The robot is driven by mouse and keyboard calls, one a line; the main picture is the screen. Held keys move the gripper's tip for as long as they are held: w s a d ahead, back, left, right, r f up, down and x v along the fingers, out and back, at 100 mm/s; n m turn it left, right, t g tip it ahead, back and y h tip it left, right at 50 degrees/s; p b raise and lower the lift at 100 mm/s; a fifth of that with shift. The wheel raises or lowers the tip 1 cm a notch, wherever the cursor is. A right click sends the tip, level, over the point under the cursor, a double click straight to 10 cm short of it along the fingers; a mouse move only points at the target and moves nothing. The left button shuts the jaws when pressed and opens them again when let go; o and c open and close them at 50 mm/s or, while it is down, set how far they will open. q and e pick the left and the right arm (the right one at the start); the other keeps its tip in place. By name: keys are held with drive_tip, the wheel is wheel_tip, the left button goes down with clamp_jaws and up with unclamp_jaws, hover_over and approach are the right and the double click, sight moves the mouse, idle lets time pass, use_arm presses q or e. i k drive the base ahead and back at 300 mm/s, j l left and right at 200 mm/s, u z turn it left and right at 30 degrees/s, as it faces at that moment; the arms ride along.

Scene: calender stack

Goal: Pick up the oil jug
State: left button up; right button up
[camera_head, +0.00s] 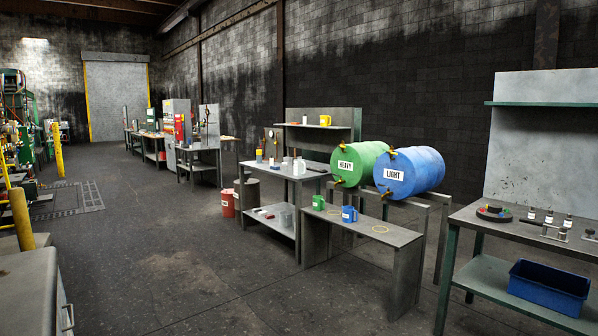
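Several jug-like vessels are in the head view; which one is the oil jug, I cannot tell. A green jug (318,202) and a blue jug (349,214) stand upright on a low grey bench (395,237), in front of and below two drums. A yellow jug (325,120) stands on a shelf (318,127) behind the green drum. All are some distance away across the floor. Neither of my grippers is in view.
A green drum marked HEAVY (356,163) and a blue drum marked LIGHT (410,172) lie on a stand. A workbench with a blue bin (549,287) stands at right. A grey cabinet (28,285) is near left. The floor (165,235) between is clear.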

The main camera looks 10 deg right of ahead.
sight(300, 166)
drive_tip(key=i+z, duration=0.1)
drive_tip(key=i, duration=3.9)
drive_tip(key=i+z, duration=0.1)
drive_tip(key=i, duration=0.45)
drive_tip(key=i+j+z, duration=0.1)
drive_tip(key=i, duration=0.45)
drive_tip(key=i+j+z, duration=0.1)
drive_tip(key=i, duration=0.4)
